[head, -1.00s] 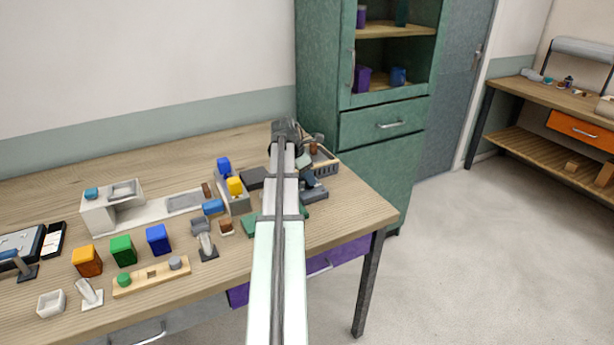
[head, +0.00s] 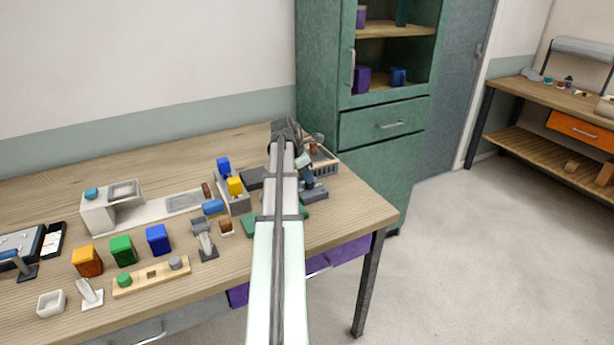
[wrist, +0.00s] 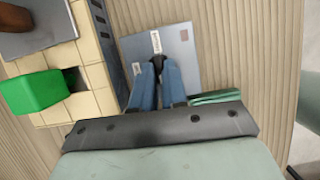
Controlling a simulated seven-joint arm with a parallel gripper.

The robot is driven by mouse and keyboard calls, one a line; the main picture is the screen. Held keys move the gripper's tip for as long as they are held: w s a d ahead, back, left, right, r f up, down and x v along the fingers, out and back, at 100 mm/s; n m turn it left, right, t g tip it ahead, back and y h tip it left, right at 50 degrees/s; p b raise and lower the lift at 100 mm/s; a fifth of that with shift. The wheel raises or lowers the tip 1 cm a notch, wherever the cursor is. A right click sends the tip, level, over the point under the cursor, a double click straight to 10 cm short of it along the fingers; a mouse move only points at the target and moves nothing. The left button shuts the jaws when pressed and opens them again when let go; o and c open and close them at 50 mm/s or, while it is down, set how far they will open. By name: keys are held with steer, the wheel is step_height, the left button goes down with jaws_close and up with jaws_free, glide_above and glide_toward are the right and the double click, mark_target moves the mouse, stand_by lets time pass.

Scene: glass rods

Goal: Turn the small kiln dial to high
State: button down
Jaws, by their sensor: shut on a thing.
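The small dial is a dark knob (wrist: 156,64) on a flat grey-blue plate (wrist: 182,52) with small white labels, in the wrist view. The labels are too small to read, so its setting cannot be told. My gripper (wrist: 157,72) has its two blue fingers shut on the knob, and they hide most of it. In the head view my gripper (head: 307,182) is low over the grey plate (head: 317,193) near the right end of the table, partly hidden behind my arm.
In the wrist view a pale tiled block (wrist: 95,75) stands left of the plate, with a green block (wrist: 32,92) at it. A green item (wrist: 215,97) lies close to the right finger. In the head view a grey slotted tray (head: 325,168) is behind the plate.

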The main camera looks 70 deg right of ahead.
steer(key=m, duration=0.2)
steer(key=m+y, duration=0.1)
steer(key=shift+w+d+m+g, duration=0.15)
steer(key=shift+d+m+g, duration=0.15)
steer(key=shift+g, duration=0.1)
steer(key=m+y, duration=0.1)
steer(key=m, duration=0.2)
steer(key=shift+d+m+y, duration=0.1)
steer(key=shift+m+y, duration=0.2)
steer(key=shift+m, duration=0.1)
steer(key=m, duration=0.2)
steer(key=m+y, duration=0.1)
steer(key=m, duration=0.1)
steer(key=shift+d+y, duration=0.2)
steer(key=shift+y, duration=0.1)
steer(key=shift+m+y, duration=0.5)
steer(key=shift+m, duration=1.5)
steer(key=shift+f, duration=0.1)
steer(key=c, duration=1.2)
jaws_free()
steer(key=shift+o, duration=0.2)
